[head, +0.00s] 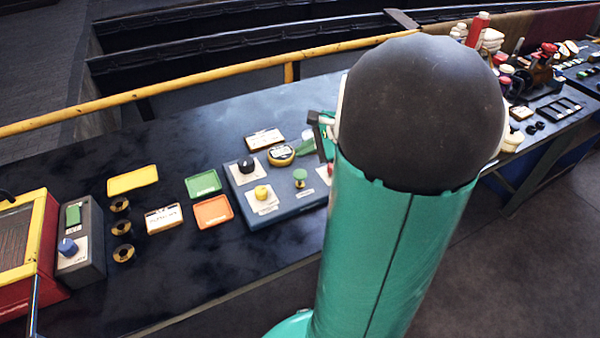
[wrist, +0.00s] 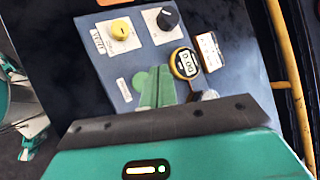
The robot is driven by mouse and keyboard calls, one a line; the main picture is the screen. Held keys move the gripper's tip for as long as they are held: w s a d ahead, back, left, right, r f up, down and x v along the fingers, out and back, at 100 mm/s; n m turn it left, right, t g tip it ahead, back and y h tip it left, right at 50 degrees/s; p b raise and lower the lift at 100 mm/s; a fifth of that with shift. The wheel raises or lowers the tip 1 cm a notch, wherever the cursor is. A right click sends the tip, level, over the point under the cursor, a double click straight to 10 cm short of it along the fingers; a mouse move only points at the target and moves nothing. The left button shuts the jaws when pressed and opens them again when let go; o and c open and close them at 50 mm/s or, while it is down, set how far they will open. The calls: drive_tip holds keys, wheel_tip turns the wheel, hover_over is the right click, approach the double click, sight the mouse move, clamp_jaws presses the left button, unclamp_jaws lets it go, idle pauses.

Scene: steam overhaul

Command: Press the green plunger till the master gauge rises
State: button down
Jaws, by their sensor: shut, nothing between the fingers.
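The green plunger (head: 300,175) stands upright on the blue-grey panel (head: 262,215), with a round green cap. In the wrist view the plunger (wrist: 139,82) is partly hidden by my fingers. The gauge (head: 281,154) is round with a yellow rim at the panel's back edge; in the wrist view the gauge (wrist: 186,63) seems to read 0.00. My gripper (wrist: 158,88) is shut and empty, its green fingertips over the panel beside the plunger cap in the picture. I cannot tell whether they touch it. In the head view my arm hides much of the gripper.
The panel also carries a black knob (head: 246,164) and a yellow knob (head: 262,192). Yellow, green and orange trays (head: 212,211) lie to the left, near a grey box with a blue knob (head: 68,247). A yellow rail (head: 180,88) runs behind the table. Cluttered items stand at far right.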

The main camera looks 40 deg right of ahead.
sight(301, 173)
drive_tip(key=shift+f, duration=2.2)
drive_tip(key=shift+f, duration=0.1)
drive_tip(key=shift+f, duration=0.35)
drive_tip(key=shift+f, duration=1.3)
idle(1.6)
drive_tip(key=shift+r, duration=1.75)
drive_tip(key=shift+r, duration=2.5)
